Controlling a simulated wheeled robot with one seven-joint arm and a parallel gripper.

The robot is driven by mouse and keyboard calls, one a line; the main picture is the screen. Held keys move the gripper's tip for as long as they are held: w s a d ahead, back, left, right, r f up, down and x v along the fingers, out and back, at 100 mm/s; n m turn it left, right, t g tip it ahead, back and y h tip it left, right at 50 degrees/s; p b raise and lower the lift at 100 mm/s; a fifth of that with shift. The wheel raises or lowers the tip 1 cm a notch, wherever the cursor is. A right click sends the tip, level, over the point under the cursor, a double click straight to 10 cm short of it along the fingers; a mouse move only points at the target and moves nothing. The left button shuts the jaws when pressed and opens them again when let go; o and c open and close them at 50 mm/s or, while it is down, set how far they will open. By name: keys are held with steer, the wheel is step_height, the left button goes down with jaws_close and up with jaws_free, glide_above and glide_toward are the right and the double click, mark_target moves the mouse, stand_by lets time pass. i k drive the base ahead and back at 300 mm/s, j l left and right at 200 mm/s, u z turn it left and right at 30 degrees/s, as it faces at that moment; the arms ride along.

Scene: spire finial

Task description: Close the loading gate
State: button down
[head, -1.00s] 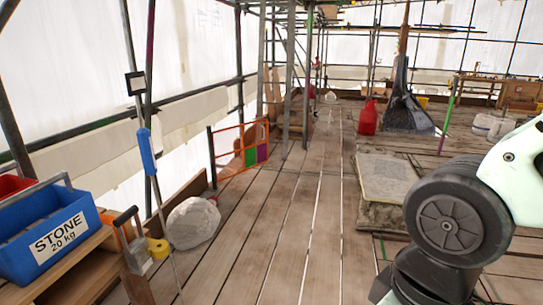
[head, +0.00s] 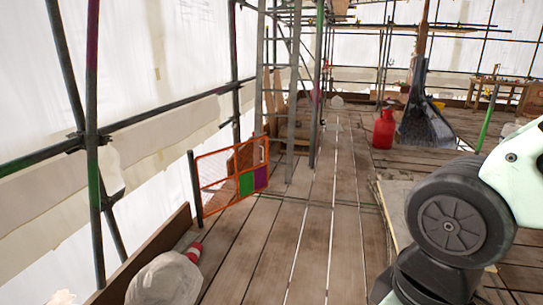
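The loading gate (head: 231,174) is an orange mesh frame with a green and a purple panel on its lower right. It stands ahead and left of centre in the head view, over the boards. Its left end is at a dark post (head: 195,188) by the platform's left edge. It reaches inward from there, at an angle to the edge. My gripper is outside the view; only links of my arm show at the right, well apart from the gate.
A pale sack (head: 165,281) with a red-ended item (head: 194,252) lies near front left. A ladder (head: 295,95) stands beyond the gate. A red container (head: 384,130) and a slab (head: 396,205) are on the right. The middle boards (head: 300,225) are clear.

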mark_target(260, 179)
steer(key=i, duration=2.7)
steer(key=i+l+u, duration=0.1)
steer(key=i, duration=1.25)
steer(key=i+l+u, duration=0.2)
steer(key=i, duration=0.2)
steer(key=i+u, duration=0.2)
steer(key=i, duration=0.2)
steer(key=i+l+u, duration=0.25)
steer(key=i+j, duration=0.05)
steer(key=i, duration=0.05)
